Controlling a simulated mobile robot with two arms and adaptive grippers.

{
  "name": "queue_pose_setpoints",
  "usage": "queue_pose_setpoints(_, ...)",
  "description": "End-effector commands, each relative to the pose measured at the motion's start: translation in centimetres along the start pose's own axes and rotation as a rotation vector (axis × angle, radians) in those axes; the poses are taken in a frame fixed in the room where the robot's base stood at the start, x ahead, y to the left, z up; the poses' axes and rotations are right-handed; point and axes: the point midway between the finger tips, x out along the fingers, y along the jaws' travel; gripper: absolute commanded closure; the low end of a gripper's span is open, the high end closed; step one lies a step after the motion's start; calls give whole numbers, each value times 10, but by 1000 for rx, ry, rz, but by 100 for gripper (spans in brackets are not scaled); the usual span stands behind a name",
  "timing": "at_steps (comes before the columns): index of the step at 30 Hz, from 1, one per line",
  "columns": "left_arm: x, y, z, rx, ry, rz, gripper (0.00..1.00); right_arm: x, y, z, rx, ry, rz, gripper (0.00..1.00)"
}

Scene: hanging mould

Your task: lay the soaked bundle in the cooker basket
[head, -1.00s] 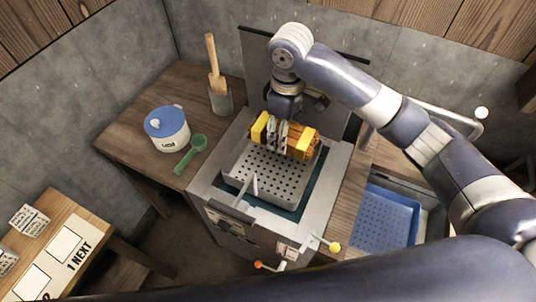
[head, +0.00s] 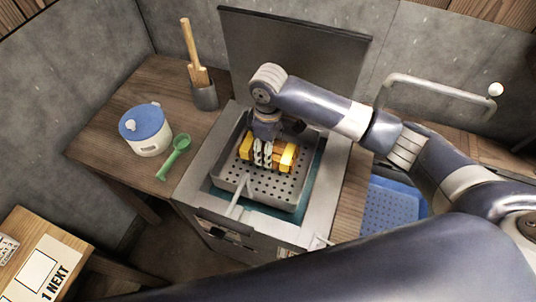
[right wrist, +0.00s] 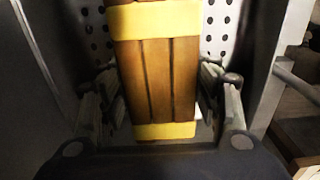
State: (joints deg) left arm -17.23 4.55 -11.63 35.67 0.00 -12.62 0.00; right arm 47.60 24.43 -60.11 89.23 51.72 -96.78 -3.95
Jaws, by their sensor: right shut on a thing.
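The bundle (head: 281,155) is a set of brown sticks with yellow bands near its ends. My right gripper (head: 263,155) is shut on it around its middle. In the right wrist view the bundle (right wrist: 158,75) lies between the two fingers (right wrist: 160,100), with the perforated basket floor behind it. The basket (head: 243,186) is a grey perforated tray in the cooker (head: 200,165). The bundle is inside the basket's outline, low over or on its floor; I cannot tell whether it touches. My left gripper is not in view.
The cooker's lid (head: 292,55) stands open behind. A blue perforated tray (head: 388,210) lies at right.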

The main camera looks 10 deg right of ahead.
Motion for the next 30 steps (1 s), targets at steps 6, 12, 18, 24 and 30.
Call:
queue_pose_setpoints(6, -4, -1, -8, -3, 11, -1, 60, 25, 0, 0, 2, 0, 0, 79)
queue_pose_setpoints(12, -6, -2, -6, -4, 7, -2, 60, 40, 0, -1, -1, 3, 2, 79)
queue_pose_setpoints(18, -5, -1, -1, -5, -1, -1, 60, 40, 0, -1, -1, 3, 2, 79)
queue_pose_setpoints(24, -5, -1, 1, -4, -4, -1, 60, 44, 0, 0, 0, 1, 1, 26)
queue_pose_setpoints(30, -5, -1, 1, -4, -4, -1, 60, 44, 0, 0, 0, 1, 1, 22)
